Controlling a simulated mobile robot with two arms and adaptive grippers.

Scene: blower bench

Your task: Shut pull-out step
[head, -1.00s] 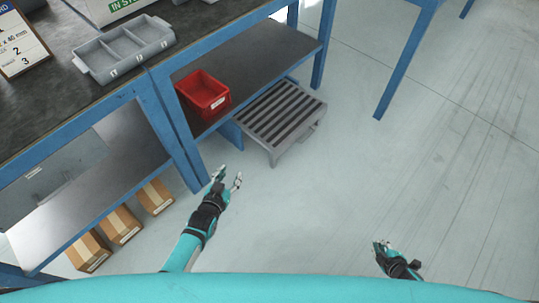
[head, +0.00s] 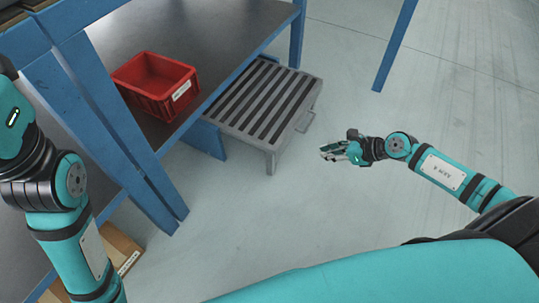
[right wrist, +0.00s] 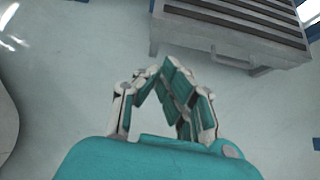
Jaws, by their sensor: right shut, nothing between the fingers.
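The pull-out step (head: 268,100) is grey with dark slats and stands out from under the blue bench's lower shelf. A small bar handle (head: 306,122) is on its outer side. My right gripper (head: 325,152) is shut and empty, just in front of the step and apart from it, above the floor. In the right wrist view my shut fingers (right wrist: 168,68) point toward the step (right wrist: 225,35), whose front face and handle (right wrist: 233,62) show at the upper right. My left arm rises at the left edge of the head view; its gripper is out of the picture.
A red bin (head: 155,84) sits on the dark lower shelf (head: 190,30) beside the step. Blue bench legs (head: 130,140) stand to the left, and another blue leg (head: 396,45) stands at the upper right. A cardboard box (head: 118,255) is at the lower left. The floor on the right is clear.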

